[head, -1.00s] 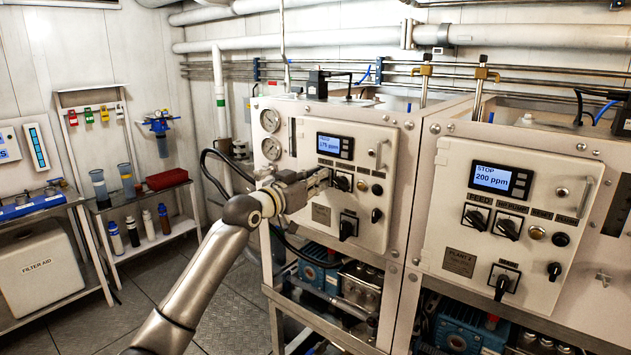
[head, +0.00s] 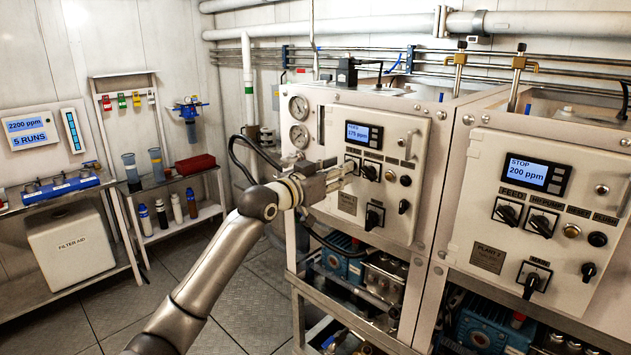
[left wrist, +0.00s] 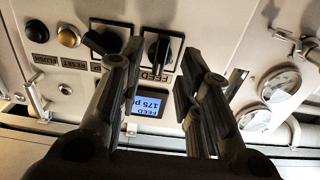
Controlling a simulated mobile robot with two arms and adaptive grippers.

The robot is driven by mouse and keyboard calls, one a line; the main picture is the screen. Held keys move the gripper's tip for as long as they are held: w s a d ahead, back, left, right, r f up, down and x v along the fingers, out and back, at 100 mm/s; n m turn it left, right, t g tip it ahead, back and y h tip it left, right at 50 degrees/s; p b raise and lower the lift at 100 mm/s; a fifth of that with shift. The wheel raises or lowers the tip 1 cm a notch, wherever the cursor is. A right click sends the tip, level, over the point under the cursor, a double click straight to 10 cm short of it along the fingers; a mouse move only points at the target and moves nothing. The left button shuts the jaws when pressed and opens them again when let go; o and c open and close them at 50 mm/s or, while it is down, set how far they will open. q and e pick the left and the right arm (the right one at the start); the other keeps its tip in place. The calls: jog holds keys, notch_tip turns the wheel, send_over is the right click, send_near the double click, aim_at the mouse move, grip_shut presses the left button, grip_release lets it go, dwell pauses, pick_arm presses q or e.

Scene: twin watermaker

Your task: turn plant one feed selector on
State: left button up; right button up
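The plant one feed selector is a black knob on the left machine's white panel (head: 390,215). It shows in the left wrist view (left wrist: 158,48) under the FEED label, with its pointer along the picture's vertical. In the head view it is partly hidden by my gripper. My left gripper (head: 345,172) is in front of and slightly below it. In the left wrist view the two fingers (left wrist: 155,70) are apart, one on each side of the knob; contact cannot be told. The display (left wrist: 152,104) above the knob reads FEED and 175 ppm. My right gripper is not in view.
Another dark knob (left wrist: 105,42) sits beside the feed selector, near one finger. A main switch (head: 374,217) is lower on the panel. The plant 2 panel (head: 530,210) on the right reads STOP 200 ppm. Gauges (head: 299,108) are left of the panel. Open floor lies left.

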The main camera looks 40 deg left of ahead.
pick_arm(q)
jog(key=s, duration=0.9)
jog(key=shift+a, duration=0.35)
